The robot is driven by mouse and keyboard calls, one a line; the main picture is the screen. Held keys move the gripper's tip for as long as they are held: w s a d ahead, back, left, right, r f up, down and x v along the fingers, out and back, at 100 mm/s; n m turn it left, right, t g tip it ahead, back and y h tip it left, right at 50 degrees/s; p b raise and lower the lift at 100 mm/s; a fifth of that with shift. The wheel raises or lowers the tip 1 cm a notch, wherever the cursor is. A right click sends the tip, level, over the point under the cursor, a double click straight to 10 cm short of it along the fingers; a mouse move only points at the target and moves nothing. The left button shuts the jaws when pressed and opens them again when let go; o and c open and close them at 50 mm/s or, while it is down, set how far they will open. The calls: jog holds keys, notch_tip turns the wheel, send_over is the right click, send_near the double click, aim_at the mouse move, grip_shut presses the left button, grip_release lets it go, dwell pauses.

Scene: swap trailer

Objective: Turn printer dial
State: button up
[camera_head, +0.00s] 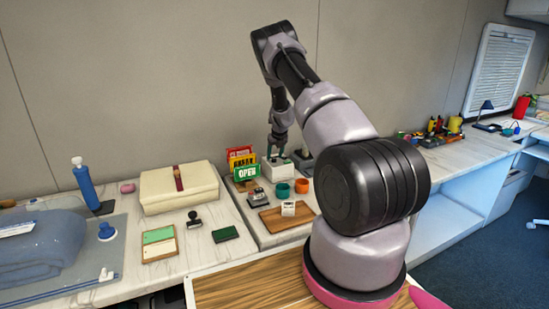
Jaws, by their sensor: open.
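A small white, box-shaped device (276,171), which looks like the printer, stands on the counter near the back wall. A dark green patch shows on its top. Its dial cannot be made out at this size. My gripper (275,156) points down right over this device, with its fingertips at or just above the top. Its fingers are open, and nothing can be seen between them. Whether they touch the device or a dial, I cannot tell. My arm hides part of the counter to the right of the device.
A red, yellow and green OPEN sign (242,163) stands close left of the device. Teal and orange rings (282,189), a wooden board (287,216) and a metal stamp-like item (258,197) lie in front. A cream folded bundle (180,187) is further left.

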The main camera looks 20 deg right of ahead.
jog(key=shift+w+f, duration=0.25)
jog(key=shift+f, duration=0.4)
grip_shut()
